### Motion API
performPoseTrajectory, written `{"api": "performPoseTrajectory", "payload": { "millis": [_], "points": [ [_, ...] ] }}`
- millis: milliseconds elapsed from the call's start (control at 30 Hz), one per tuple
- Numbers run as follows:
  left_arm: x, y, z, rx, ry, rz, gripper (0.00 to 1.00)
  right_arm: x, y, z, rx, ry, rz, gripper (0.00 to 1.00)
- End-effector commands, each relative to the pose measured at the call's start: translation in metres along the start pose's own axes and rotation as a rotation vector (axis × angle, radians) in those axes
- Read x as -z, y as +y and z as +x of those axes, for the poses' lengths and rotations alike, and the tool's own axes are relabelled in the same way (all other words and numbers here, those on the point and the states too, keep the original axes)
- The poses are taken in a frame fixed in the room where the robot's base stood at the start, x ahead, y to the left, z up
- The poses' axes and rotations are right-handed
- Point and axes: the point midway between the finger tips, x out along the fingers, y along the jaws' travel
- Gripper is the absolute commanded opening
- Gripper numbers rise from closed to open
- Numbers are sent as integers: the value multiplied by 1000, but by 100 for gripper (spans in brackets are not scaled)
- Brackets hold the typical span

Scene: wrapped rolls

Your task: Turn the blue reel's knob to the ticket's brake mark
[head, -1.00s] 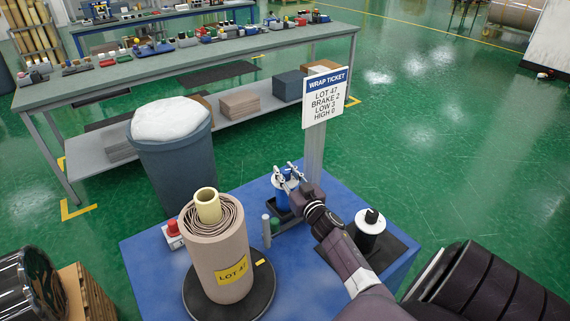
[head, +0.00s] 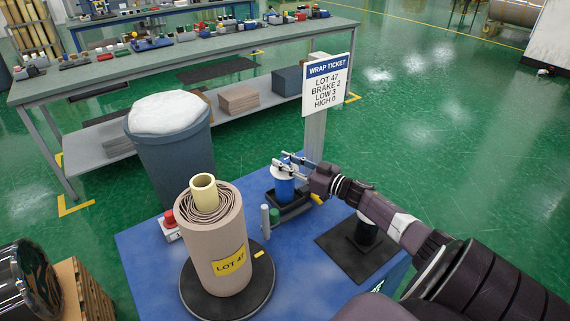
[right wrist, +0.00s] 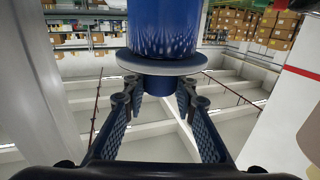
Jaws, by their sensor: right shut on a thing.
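The blue reel (head: 284,188) stands upright in a dark holder on the blue table, below the ticket post. In the right wrist view the reel (right wrist: 160,28) shows inverted, with its grey flange (right wrist: 162,62) and dark blue knob (right wrist: 160,83). My right gripper (head: 283,161) reaches in from the right and is shut on the knob, a finger on each side; its fingers also show in the right wrist view (right wrist: 158,100). Brake marks on the knob are not readable. The wrap ticket (head: 326,86) reads LOT 47, BRAKE 2, LOW 3, HIGH 0. My left gripper is not in view.
A wrapped LOT 47 roll (head: 216,245) stands on a black turntable (head: 230,298) at the table's front left. A red button box (head: 169,226) sits behind it. A grey post (head: 265,221) stands near the reel. A black base (head: 354,262) lies under my right arm.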

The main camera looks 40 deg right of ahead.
Motion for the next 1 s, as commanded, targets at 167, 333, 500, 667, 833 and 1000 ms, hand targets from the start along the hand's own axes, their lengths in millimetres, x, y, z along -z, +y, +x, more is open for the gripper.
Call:
{"api": "performPoseTrajectory", "payload": {
  "millis": [167, 333, 500, 667, 833, 1000],
  "points": [
    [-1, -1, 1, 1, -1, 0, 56, 2, 0, 1, 8, 3, 0, 1],
    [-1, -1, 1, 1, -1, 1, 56, 2, 0, 1, 10, 4, 1, 1],
    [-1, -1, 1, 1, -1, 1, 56, 2, -1, 1, 10, 4, 1, 1],
    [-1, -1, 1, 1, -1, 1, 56, 2, -1, 1, 10, 4, 0, 1],
    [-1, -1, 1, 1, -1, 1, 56, 2, -1, 1, 10, 4, 0, 34],
    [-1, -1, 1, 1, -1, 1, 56, 1, 0, 1, 9, 3, 0, 44]
  ]
}}
